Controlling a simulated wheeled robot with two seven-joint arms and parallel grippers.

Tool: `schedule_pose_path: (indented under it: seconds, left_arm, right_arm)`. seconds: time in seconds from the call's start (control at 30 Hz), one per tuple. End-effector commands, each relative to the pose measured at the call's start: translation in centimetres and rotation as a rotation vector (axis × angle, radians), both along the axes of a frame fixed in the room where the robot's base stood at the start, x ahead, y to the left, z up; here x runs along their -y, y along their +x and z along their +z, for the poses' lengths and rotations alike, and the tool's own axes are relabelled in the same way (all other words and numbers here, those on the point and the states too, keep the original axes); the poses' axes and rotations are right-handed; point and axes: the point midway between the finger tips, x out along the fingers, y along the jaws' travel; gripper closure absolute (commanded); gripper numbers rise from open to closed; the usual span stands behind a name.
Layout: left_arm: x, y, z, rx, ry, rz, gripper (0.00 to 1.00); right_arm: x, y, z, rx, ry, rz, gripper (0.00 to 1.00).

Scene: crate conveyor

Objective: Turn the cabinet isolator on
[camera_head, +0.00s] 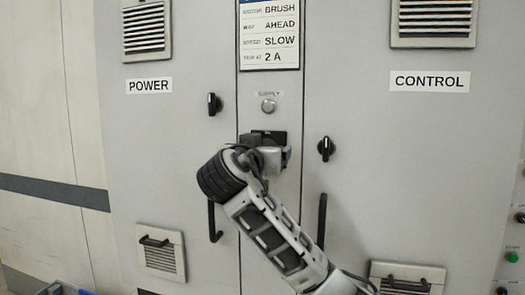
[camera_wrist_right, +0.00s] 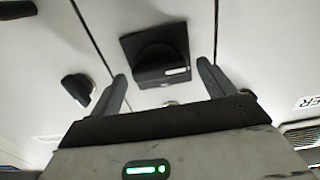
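The cabinet isolator is a black square plate (camera_head: 268,134) on the cabinet's middle strip, below a round metal lamp. My right gripper covers its lower part in the head view. In the right wrist view the isolator (camera_wrist_right: 158,42) shows a dark rotary handle (camera_wrist_right: 162,72) with a white mark near its right end. The handle lies roughly crosswise in that picture. My right gripper (camera_head: 270,150) is in front of the isolator. In the wrist view the gripper (camera_wrist_right: 160,72) is open, its fingers apart on either side of the handle, with gaps visible. My left gripper is out of view.
The round lamp (camera_head: 268,105) sits just above the isolator. Black knobs are on the left door (camera_head: 214,104) and right door (camera_head: 326,148). Door handles (camera_head: 322,220) and vents (camera_head: 160,253) are lower down. A green button (camera_head: 512,257) is at far right.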

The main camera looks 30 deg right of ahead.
Motion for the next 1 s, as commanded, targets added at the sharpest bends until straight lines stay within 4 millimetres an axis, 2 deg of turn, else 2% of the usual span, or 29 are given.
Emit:
schedule_pose_path:
  seconds: [0.03,0.1,0.17,0.57,1.0]
  left_arm:
    - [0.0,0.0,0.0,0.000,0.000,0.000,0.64]
    - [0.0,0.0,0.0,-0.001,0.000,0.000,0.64]
    - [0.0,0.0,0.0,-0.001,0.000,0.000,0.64]
    - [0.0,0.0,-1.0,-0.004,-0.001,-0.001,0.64]
    - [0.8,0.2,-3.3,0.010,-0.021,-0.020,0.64]
  right_arm:
    - [0.0,0.0,0.0,0.000,0.000,0.000,0.29]
    - [0.0,0.0,0.0,0.000,0.000,0.000,0.49]
    - [0.0,0.0,0.0,0.000,0.000,0.000,0.63]
    - [-0.1,0.0,-0.3,0.042,0.040,0.002,0.63]
    - [-0.1,-0.1,-0.6,0.302,0.263,0.003,0.63]
